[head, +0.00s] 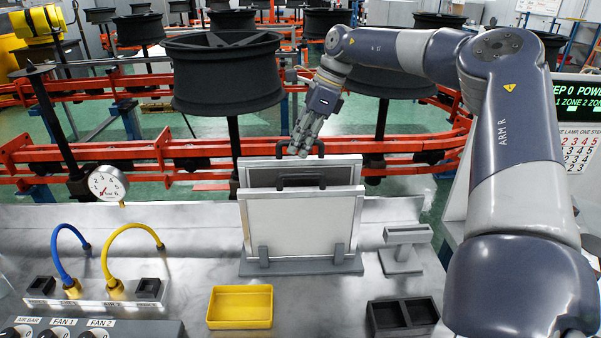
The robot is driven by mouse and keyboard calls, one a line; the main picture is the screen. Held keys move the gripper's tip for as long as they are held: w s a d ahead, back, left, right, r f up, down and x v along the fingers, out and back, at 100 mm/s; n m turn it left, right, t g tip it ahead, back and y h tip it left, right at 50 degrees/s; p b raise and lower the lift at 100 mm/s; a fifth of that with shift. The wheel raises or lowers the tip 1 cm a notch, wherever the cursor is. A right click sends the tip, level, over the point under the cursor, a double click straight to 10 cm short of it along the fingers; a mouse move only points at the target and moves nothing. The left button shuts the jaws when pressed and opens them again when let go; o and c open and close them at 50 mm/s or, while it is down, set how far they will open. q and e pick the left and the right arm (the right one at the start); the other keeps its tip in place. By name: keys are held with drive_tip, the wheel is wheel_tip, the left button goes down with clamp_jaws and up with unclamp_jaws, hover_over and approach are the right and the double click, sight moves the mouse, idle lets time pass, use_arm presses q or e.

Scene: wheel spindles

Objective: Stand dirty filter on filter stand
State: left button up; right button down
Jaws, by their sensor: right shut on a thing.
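Two framed filter panels stand upright one behind the other at the middle of the bench. The front one (298,229) has a pale face and a dark handle and sits between the uprights of a grey filter stand (300,267). The rear one, the dirty filter (262,176), has a dark face in a light frame; its lower part is hidden behind the front panel. My right gripper (302,150) is shut on the black handle at the top of the rear filter. I cannot tell whether the rear filter's bottom touches anything. My left gripper is not in view.
A yellow tray (240,307), a dark two-pocket tray (402,316) and a small grey stand (401,252) are on the metal bench. Blue and yellow hoses (128,252) and a gauge (108,184) are at left.

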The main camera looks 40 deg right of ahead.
sight(301, 164)
drive_tip(key=shift+f, duration=0.85)
wheel_tip(301, 164, down, 3)
drive_tip(key=shift+p, duration=0.65)
drive_tip(key=shift+w+f, duration=0.1)
drive_tip(key=shift+f, duration=0.15)
drive_tip(key=shift+f+b, duration=0.15)
drive_tip(key=shift+b, duration=0.15)
drive_tip(key=c, duration=1.6)
unclamp_jaws()
drive_tip(key=shift+c, duration=0.2)
